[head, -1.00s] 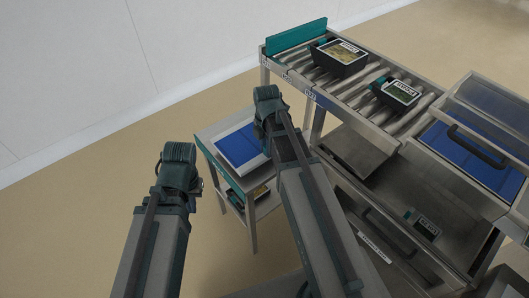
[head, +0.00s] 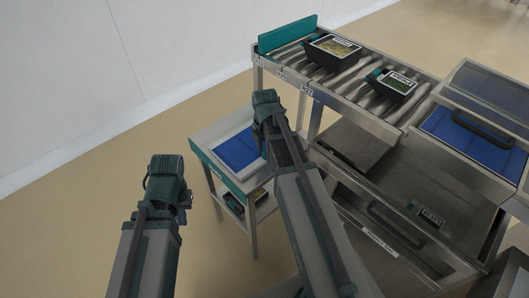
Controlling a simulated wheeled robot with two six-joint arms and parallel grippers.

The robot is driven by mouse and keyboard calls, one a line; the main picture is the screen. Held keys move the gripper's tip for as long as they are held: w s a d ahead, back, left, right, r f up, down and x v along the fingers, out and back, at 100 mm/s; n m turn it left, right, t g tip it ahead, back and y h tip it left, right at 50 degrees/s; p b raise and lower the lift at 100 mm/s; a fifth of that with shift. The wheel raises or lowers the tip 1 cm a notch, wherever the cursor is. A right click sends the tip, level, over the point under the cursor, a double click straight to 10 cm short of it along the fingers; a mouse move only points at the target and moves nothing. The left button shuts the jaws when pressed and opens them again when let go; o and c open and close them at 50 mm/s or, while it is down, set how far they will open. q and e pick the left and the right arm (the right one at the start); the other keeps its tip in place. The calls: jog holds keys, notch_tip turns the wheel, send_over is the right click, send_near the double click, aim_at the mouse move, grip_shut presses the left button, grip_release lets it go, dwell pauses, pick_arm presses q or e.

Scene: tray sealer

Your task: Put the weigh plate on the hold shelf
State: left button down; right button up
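My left gripper (head: 166,173) is at the left, above the floor and apart from the furniture. My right gripper (head: 265,103) is in front of the small side table (head: 204,140) in the picture and hides part of it. Both are seen from behind, so their fingers are hidden, and I see nothing held. A flat blue panel (head: 236,149) lies on the side table's top. A flat steel plate (head: 352,142) lies below the roller conveyor, at the back of the steel bench. I cannot tell for sure which piece is the weigh plate or the hold shelf.
Two labelled black trays (head: 332,50) and (head: 391,86) sit on the roller conveyor (head: 352,78). The sealer (head: 475,130) with a handled lid is at the right. A small dark labelled item (head: 430,218) is on the bench. Open floor (head: 90,210) lies left.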

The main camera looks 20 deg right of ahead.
jog(key=shift+r, duration=0.15)
notch_tip(320, 180, up, 12)
jog(key=p, duration=1.3)
jog(key=s+a+m, duration=0.4)
jog(key=a+m, duration=0.2)
jog(key=s+a+m, duration=0.5)
jog(key=a+m, duration=0.1)
jog(key=a, duration=0.1)
jog(key=s+a+m+h, duration=0.1)
jog(key=s+a+m, duration=0.4)
jog(key=a+m, duration=0.1)
jog(key=shift+a+b, duration=0.3)
jog(key=shift+b, duration=0.05)
jog(key=shift+r, duration=0.2)
